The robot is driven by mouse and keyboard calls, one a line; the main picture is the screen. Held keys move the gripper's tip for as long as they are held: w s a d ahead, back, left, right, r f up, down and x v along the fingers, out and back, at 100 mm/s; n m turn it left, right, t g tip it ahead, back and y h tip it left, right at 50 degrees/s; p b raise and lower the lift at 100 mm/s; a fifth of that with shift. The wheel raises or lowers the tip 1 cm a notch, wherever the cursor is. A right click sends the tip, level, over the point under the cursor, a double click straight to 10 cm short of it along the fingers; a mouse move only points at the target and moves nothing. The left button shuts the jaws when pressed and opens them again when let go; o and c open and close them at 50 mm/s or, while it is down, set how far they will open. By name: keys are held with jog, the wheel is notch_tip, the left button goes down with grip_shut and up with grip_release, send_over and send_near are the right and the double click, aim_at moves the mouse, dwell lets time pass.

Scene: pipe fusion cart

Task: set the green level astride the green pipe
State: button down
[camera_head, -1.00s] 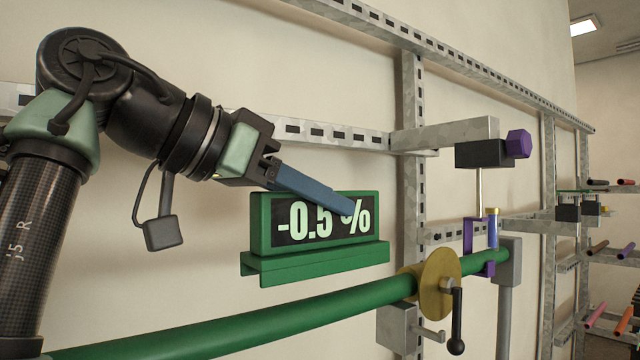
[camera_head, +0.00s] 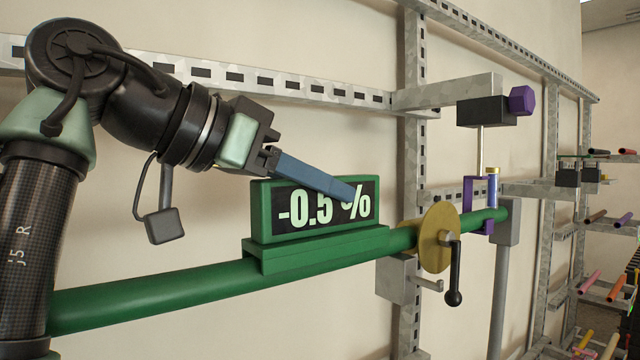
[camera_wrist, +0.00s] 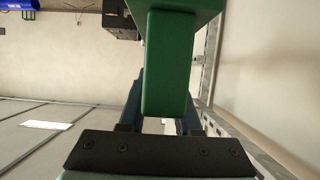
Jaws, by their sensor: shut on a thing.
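The green level (camera_head: 262,211), with a display reading -0.5 %, is upright at the green pipe (camera_head: 160,295). Its channel-shaped base overlaps the pipe's upper side in the head view; whether it fully touches the pipe I cannot tell. My gripper (camera_head: 345,190) has its blue fingers across the upper part of the level and is shut on it. In the wrist view the level's green body (camera_wrist: 168,65) stands between the blue fingers. The far finger is mostly hidden behind the level.
A yellow disc (camera_head: 437,238) with a black crank handle (camera_head: 453,298) sits around the pipe to the right of the level. Farther right a purple clamp (camera_head: 470,208) hangs at the pipe beside a grey post (camera_head: 507,225). Slotted metal rails (camera_head: 300,88) run along the wall behind.

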jog(key=shift+w, duration=0.15)
jog(key=c, duration=0.5)
grip_release()
jog(key=b+v, duration=0.4)
jog(key=v, duration=0.9)
